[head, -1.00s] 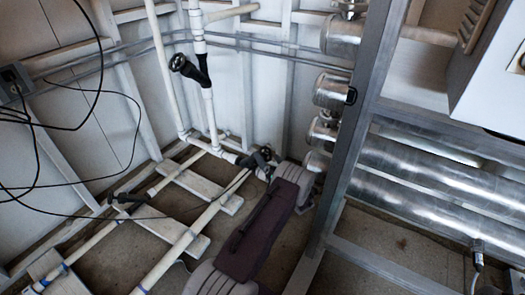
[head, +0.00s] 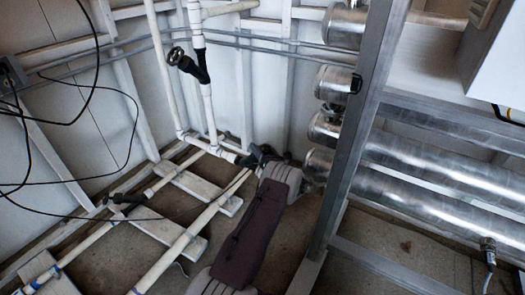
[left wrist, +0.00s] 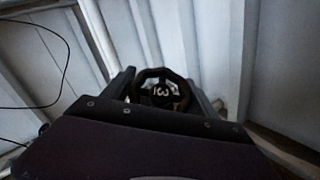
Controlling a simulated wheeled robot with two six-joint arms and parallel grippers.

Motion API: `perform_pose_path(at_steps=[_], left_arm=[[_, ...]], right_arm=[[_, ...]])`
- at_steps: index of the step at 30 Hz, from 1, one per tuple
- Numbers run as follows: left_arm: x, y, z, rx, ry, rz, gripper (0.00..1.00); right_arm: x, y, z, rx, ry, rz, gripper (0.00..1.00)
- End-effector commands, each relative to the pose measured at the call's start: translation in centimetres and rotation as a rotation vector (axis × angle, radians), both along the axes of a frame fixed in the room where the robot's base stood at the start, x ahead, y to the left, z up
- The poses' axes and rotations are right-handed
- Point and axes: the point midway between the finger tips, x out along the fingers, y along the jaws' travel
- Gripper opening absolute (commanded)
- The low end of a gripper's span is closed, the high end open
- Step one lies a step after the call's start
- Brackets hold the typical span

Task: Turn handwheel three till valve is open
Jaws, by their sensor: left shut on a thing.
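Handwheel three (left wrist: 160,92) is a small black wheel with a white "3" on its hub, which looks turned on its side in the left wrist view. My left gripper (left wrist: 163,90) is shut on it, with one finger on each side of the rim. In the head view my left gripper (head: 262,155) is at the far end of my dark purple arm, low by the white pipes near the wall corner. The wheel is hard to tell from the dark gripper there. My right gripper is not in view.
Another black handwheel (head: 176,57) is on the upright white pipe, upper left. A dark valve handle (head: 127,199) is on a floor pipe. A grey metal post (head: 352,135) and silver pipes (head: 440,170) stand close right of my arm. Black cables (head: 85,110) hang left.

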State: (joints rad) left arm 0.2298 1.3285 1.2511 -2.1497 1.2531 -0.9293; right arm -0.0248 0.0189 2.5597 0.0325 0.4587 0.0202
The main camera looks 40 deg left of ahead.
Motion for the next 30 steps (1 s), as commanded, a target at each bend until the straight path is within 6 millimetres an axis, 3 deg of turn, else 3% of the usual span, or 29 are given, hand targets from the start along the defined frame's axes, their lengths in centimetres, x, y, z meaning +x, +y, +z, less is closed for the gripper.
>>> perform_pose_path(at_steps=[1,6,16,17,19,30], left_arm=[[0.1,0.0,-0.8,0.006,-0.038,0.028,0.27],[-0.2,0.1,-0.4,0.017,-0.132,0.124,0.27],[-0.3,0.1,0.2,0.017,-0.15,0.147,0.27],[-0.3,0.1,0.2,0.017,-0.15,0.147,0.71],[-0.3,0.1,0.2,0.017,-0.149,0.147,0.87],[-0.3,0.2,0.5,0.016,-0.133,0.134,0.87]], right_arm=[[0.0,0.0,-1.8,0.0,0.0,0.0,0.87],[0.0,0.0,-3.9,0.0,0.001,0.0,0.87],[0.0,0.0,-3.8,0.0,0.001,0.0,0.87],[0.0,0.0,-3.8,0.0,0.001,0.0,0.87],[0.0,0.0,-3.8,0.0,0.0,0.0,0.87],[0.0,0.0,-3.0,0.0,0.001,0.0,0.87]])
